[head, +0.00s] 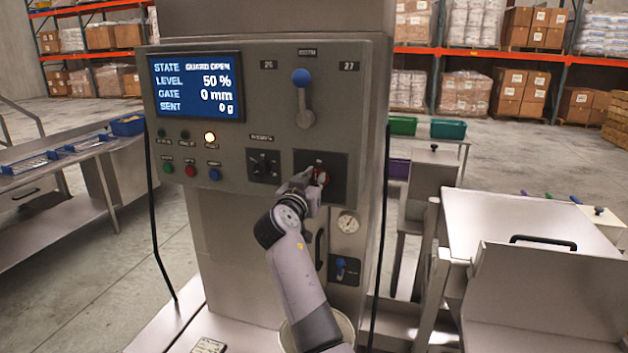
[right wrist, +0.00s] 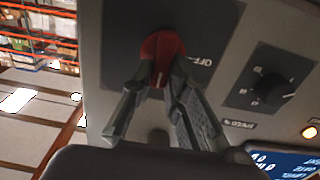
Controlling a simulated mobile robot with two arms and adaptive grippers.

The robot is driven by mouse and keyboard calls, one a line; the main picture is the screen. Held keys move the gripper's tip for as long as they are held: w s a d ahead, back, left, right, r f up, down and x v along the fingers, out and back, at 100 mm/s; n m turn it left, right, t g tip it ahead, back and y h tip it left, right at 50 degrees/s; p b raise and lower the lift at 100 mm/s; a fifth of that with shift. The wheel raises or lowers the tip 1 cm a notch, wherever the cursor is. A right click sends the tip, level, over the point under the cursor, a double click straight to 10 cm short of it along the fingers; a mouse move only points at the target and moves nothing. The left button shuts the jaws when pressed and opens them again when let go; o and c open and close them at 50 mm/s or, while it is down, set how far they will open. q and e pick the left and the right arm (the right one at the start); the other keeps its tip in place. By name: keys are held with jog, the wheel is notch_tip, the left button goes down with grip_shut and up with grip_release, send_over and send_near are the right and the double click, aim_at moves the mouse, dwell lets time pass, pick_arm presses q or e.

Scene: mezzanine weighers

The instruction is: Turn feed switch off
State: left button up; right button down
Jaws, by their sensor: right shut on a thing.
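The feed switch is a red rotary knob (head: 320,176) on a black plate (head: 335,163) at the lower right of the grey control panel. My right gripper (head: 309,182) is at the knob, its fingers on either side of it. In the right wrist view the red knob (right wrist: 162,50) sits between the two fingertips (right wrist: 160,75), and the gripper is shut on it. "OFF" lettering shows on the plate beside the knob. A white mark is on the knob; the fingers partly hide its lower part. My left gripper is not in view.
The panel also has a screen (head: 196,86) reading "GUARD OPEN", a lit amber lamp (head: 210,137), a black selector knob (head: 263,164) left of the switch, and a blue-tipped lever (head: 303,98) above. Steel tables stand on both sides.

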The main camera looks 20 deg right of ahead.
jog(key=shift+n, duration=0.4)
jog(key=n, duration=0.1)
jog(key=n+b, duration=0.1)
jog(key=shift+w+a+n, duration=0.1)
jog(key=shift+a+n, duration=0.1)
jog(key=shift+n, duration=0.2)
jog(key=n+p, duration=0.1)
jog(key=n, duration=0.3)
jog(key=n+p, duration=0.1)
jog(key=n, duration=0.4)
jog(key=a+f+n+p, duration=0.1)
jog(key=n+p, duration=0.1)
jog(key=n, duration=0.3)
jog(key=shift+w, duration=0.3)
jog(key=shift+f+n, duration=0.1)
jog(key=shift+n, duration=0.2)
jog(key=c, duration=1.6)
grip_release()
jog(key=shift+o, duration=0.2)
